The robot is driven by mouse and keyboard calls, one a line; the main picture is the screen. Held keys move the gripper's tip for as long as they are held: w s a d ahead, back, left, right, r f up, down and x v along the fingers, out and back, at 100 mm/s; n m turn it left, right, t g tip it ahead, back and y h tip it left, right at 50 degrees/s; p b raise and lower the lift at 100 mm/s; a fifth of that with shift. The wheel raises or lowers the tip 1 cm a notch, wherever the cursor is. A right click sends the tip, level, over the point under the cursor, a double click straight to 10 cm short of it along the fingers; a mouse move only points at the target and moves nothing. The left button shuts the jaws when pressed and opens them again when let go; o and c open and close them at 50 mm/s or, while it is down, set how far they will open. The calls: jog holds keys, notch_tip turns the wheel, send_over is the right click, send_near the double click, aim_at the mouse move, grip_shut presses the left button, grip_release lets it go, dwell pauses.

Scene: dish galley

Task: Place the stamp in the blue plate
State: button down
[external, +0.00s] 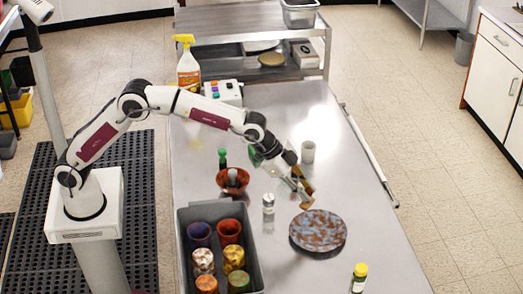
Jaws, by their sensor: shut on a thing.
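My gripper (299,188) is over the middle of the table, pointing down and to the right. It is shut on a small brown-orange thing, which looks like the stamp (307,194). The gripper partly hides it, and its exact shape is too small to make out. The blue plate (318,231), mottled with rust-brown patches, lies flat on the table just below and right of the gripper in the picture. The plate looks empty. The held thing appears beyond the plate's far rim, apart from it.
A grey bin (184,252) with several cups stands at the front left. A red-brown bowl (232,180), a shaker (268,204), a white cup (308,151) and a yellow-capped bottle (359,278) stand around the plate. The table (385,245) is clear to the plate's right.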

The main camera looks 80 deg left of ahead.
jog(key=shift+w, duration=0.25)
jog(key=shift+t, duration=0.3)
send_over(304, 228)
jog(key=shift+f, duration=2.5)
jog(key=shift+f, duration=2.5)
jog(key=shift+f, duration=0.25)
jog(key=c, duration=1.9)
grip_release()
